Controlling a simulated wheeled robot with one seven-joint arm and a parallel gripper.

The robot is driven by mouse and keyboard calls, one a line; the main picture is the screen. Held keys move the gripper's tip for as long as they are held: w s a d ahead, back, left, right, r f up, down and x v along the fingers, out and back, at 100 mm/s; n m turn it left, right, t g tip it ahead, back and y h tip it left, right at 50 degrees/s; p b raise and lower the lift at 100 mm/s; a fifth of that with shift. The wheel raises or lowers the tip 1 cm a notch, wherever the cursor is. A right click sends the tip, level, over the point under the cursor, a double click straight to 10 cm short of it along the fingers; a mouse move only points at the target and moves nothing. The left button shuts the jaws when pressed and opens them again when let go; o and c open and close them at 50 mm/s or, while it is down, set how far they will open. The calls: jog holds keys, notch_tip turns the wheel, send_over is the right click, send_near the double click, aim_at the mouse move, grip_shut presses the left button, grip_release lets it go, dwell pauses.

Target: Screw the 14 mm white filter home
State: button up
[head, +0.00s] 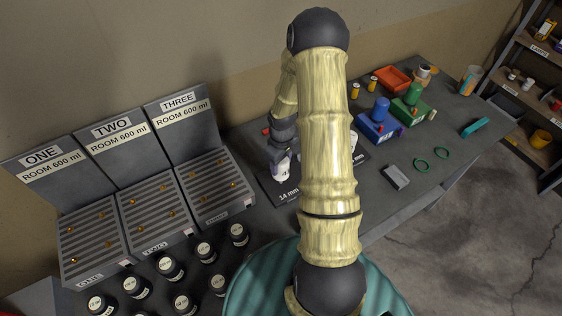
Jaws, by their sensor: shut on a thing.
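The white filter (282,171) stands near the back wall, just above the "14 mm" label on a dark board (266,185). My gripper (281,157) comes down over it from above and is shut on it. The fingers and the filter's upper part are hard to make out at this size. I cannot tell whether the filter touches the board or how its thread sits. Another white piece (353,140) shows at the right edge of my arm, which hides most of it and the board's middle.
Three grey racks (146,215) marked ONE, TWO and THREE stand at the left, with several dark labelled jars (171,268) in front. A blue block (379,127), a green block (411,111), an orange tray (393,77) and a grey box (396,177) lie at the right.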

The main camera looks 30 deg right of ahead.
aim_at(281, 171)
jog(key=shift+f+b, duration=0.45)
jog(key=shift+f, duration=0.4)
jog(key=shift+f+b, duration=0.55)
jog(key=shift+f, duration=0.1)
jog(key=shift+f+b, duration=0.35)
jog(key=shift+f, duration=0.05)
jog(key=shift+f, duration=0.35)
dwell(0.7)
jog(key=m+b, duration=0.1)
jog(key=m, duration=0.5)
jog(key=shift+a+b, duration=0.1)
jog(key=shift+b, duration=0.2)
